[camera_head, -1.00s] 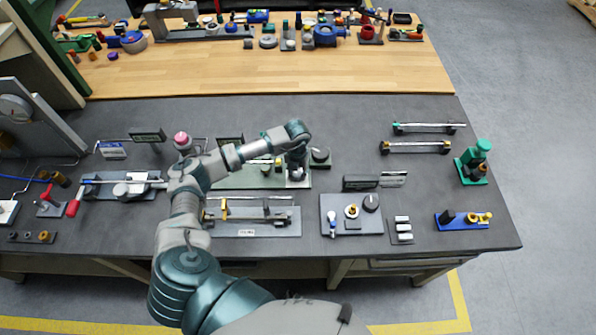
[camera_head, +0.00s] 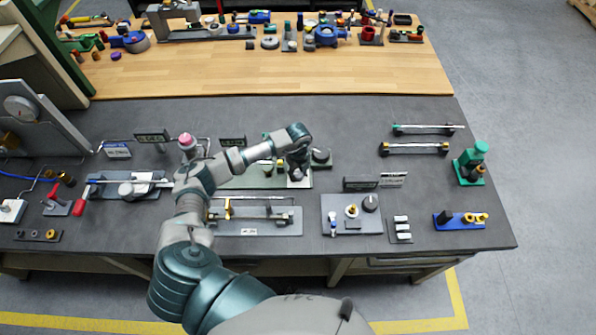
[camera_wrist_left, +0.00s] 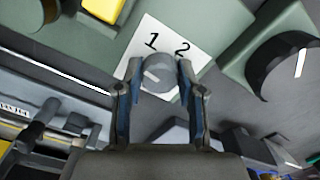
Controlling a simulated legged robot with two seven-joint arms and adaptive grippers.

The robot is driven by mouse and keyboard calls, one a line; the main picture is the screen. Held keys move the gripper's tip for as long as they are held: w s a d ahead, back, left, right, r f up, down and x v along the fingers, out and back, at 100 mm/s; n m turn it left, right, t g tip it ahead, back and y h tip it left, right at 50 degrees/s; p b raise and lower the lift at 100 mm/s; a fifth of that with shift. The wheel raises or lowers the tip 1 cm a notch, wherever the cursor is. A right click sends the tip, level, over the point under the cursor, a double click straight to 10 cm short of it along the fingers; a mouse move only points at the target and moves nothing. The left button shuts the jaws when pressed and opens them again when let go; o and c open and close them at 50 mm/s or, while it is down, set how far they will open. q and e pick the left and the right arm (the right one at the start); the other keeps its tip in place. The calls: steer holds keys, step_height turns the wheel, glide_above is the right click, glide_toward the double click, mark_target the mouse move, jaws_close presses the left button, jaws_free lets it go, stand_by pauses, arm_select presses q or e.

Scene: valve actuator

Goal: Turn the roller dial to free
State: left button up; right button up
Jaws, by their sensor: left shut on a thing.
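My left gripper (camera_head: 297,170) reaches down onto the green panel (camera_head: 233,176) near the middle of the grey bench. In the left wrist view its two fingers (camera_wrist_left: 157,85) are closed around a small grey dial (camera_wrist_left: 157,76). The dial sits on a white plate (camera_wrist_left: 150,42) marked 1 and 2, and a pale line shows on its face. I cannot read any label saying roller or free. A larger dark knob (camera_wrist_left: 283,66) with a white line stands to the right, apart from the gripper. My right gripper is not in view.
A yellow part (camera_wrist_left: 103,10) stands on the panel near the dial.

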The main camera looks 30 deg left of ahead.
mark_target(299, 174)
arm_select(q)
steer(key=shift+s+d+f+n, duration=0.15)
steer(key=shift+s+f+n, duration=0.1)
steer(key=shift+n, duration=0.25)
stand_by(0.3)
steer(key=o, duration=1.1)
steer(key=shift+o, duration=0.2)
steer(key=shift+w+r, duration=0.15)
steer(key=shift+r, duration=0.3)
step_height(299, 174, up, 11)
